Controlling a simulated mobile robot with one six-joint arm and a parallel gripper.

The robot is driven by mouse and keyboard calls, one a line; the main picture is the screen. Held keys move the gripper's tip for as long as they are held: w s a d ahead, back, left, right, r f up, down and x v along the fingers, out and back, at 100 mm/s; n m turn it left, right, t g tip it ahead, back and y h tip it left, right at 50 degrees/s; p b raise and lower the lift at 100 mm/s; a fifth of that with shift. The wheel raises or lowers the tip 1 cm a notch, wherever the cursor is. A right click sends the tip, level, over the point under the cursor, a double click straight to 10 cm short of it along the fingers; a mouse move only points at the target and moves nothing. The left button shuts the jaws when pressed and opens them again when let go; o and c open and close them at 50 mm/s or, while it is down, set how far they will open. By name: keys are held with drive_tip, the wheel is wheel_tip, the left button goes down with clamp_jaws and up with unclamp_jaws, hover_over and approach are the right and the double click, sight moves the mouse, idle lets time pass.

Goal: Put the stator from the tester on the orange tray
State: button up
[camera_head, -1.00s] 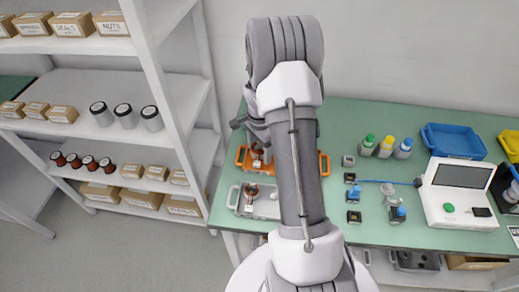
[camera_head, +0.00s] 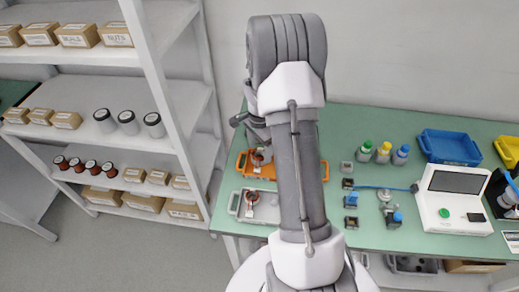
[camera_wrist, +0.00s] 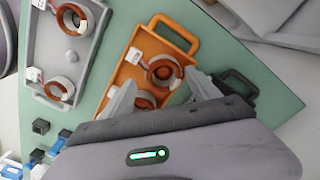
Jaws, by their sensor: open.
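The orange tray (camera_head: 285,171) lies at the back left of the green table, partly behind my arm. A stator (camera_wrist: 163,72), a copper-wound ring with a white tag, rests on the orange tray (camera_wrist: 120,80) in the wrist view. My gripper (camera_wrist: 162,84) is open, with one finger on each side of that stator. In the head view this stator (camera_head: 261,156) shows beside my arm. The tester (camera_head: 452,197), a white box with a screen and green button, stands on the table's right. I cannot make out a stator at it.
A grey tray (camera_wrist: 45,85) with two stators (camera_wrist: 72,17) (camera_wrist: 58,88) lies beside the orange tray. Colour-capped bottles (camera_head: 383,152), small dark blocks and a blue bin (camera_head: 449,146) stand to the right. A shelf (camera_head: 150,90) stands at the left.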

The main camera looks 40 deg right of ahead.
drive_tip(key=shift+r, duration=0.5)
drive_tip(key=shift+f, duration=0.1)
drive_tip(key=o, duration=0.6)
drive_tip(key=shift+c, duration=0.2)
wheel_tip(320, 180, up, 18)
drive_tip(key=p, duration=0.5)
drive_tip(key=shift+f, duration=0.25)
drive_tip(key=shift+a, duration=0.1)
